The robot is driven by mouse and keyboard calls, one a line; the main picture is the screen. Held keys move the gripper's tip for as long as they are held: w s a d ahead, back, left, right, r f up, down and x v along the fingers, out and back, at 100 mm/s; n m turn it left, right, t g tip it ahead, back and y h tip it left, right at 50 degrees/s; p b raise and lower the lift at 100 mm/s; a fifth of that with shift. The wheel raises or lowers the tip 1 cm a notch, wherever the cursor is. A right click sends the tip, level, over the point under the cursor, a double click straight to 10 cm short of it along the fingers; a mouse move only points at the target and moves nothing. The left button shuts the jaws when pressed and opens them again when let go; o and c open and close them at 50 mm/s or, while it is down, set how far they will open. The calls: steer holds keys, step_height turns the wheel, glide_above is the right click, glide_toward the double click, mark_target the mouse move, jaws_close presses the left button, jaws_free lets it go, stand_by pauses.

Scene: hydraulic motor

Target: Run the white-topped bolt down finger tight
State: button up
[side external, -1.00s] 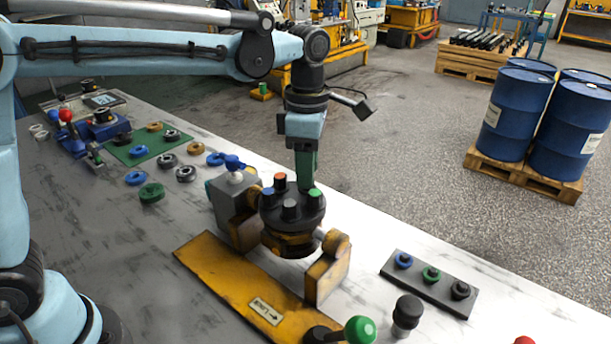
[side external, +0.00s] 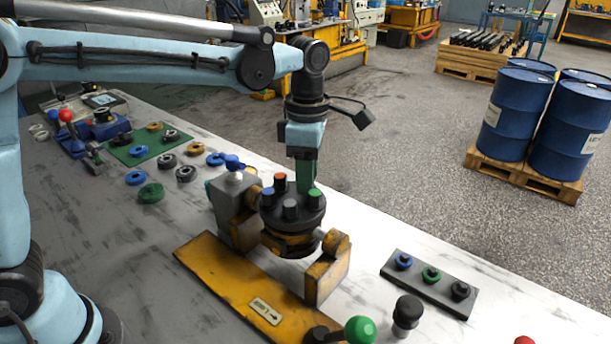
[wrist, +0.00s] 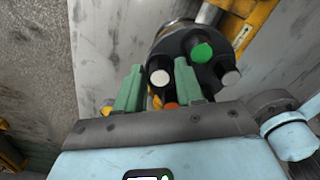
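The round dark motor body (side external: 292,218) sits in the yellow fixture (side external: 325,275), with several coloured-topped bolts standing on its upper face. The white-topped bolt (wrist: 160,78) shows in the wrist view between my two green fingers. In the side view it is hidden behind my fingers. My gripper (wrist: 158,68) points down at the back of the motor, between the orange-topped bolt (side external: 281,178) and the green-topped bolt (side external: 314,192). The fingers stand apart with a narrow gap beside the white top. Another pale grey-topped bolt (side external: 290,205) stands at the front.
A black rack with rings (side external: 430,282), a black knob (side external: 406,312) and a green-balled lever (side external: 360,330) are at the right and front. Loose rings (side external: 151,193) lie at left.

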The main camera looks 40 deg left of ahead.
steer(key=shift+f, duration=0.15)
steer(key=shift+r, duration=0.2)
stand_by(0.3)
steer(key=c, duration=0.6)
steer(key=m, duration=0.4)
steer(key=shift+c, duration=0.2)
steer(key=shift+m, duration=2.1)
